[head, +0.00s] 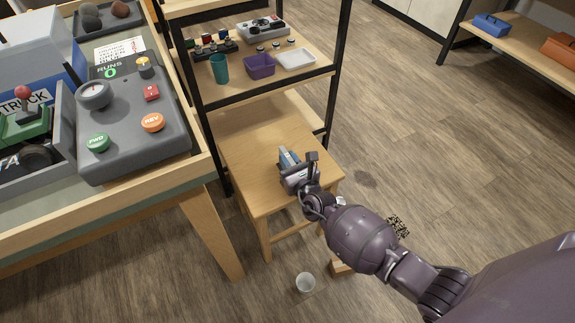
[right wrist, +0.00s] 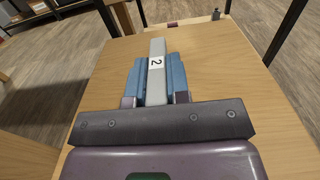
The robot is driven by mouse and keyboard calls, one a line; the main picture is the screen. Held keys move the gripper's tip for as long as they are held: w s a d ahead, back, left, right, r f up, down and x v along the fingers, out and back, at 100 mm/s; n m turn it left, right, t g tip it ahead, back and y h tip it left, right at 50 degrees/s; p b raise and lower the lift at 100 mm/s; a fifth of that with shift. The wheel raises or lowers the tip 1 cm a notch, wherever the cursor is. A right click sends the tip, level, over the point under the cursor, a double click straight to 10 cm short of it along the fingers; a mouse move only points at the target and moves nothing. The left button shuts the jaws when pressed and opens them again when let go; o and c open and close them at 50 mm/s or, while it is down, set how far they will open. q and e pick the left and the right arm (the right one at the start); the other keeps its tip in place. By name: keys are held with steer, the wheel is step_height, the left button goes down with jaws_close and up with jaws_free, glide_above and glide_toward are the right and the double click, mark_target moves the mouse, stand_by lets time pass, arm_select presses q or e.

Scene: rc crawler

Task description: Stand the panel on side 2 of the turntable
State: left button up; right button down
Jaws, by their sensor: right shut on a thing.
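My right gripper (head: 291,165) is over the small wooden stool. I cannot make out a turntable in either view. My left gripper is out of view.
The wooden stool (head: 240,140) has bare top around the gripper. A shelf rack (head: 225,95) behind it holds a teal cup (head: 220,69), a purple bin (head: 259,66) and a white tray (head: 296,59). A control box (head: 130,125) sits on the left table. A cup (head: 305,283) stands on the floor.

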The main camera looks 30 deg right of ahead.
steer(key=shift+r, duration=0.1)
steer(key=shift+r, duration=0.2)
steer(key=r+p, duration=0.1)
steer(key=r, duration=0.1)
steer(key=r+p, duration=0.1)
steer(key=r, duration=0.2)
steer(key=r+p, duration=0.1)
steer(key=r, duration=0.1)
steer(key=shift+w+r+p, duration=0.25)
steer(key=shift+r+p, duration=0.05)
steer(key=shift+r, duration=0.05)
arm_select(q)
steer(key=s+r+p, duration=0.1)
steer(key=p, duration=0.2)
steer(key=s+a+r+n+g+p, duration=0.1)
steer(key=p, duration=0.2)
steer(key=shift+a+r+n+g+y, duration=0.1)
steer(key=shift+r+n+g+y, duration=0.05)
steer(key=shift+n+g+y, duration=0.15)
arm_select(e)
step_height(320, 180, up, 12)
steer(key=shift+s, duration=0.25)
steer(key=shift+f, duration=0.15)
